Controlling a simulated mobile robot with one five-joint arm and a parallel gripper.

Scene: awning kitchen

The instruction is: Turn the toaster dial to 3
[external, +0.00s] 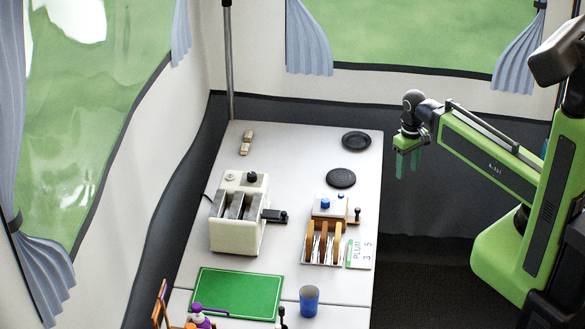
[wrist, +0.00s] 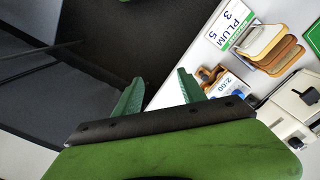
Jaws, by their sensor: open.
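The cream toaster (external: 233,238) stands on the white table, with a black lever (external: 275,216) on its right side. A black dial (external: 252,176) and a pale round knob (external: 230,177) sit on its far end. Part of the toaster shows at the right edge of the wrist view, with the black dial (wrist: 310,96). The dial's marks are too small to read. My gripper (external: 408,164) is open and empty, off the table's right edge and well right of the toaster. Its two green fingers (wrist: 160,80) are apart in the wrist view.
A rack with bread slices (external: 323,242), a box with a blue knob (external: 326,201) and a card reading PLUM, 3 and 5 (external: 360,253) lie right of the toaster. Dark plates (external: 341,178), a green board (external: 240,292) and a blue cup (external: 309,301) are also on the table.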

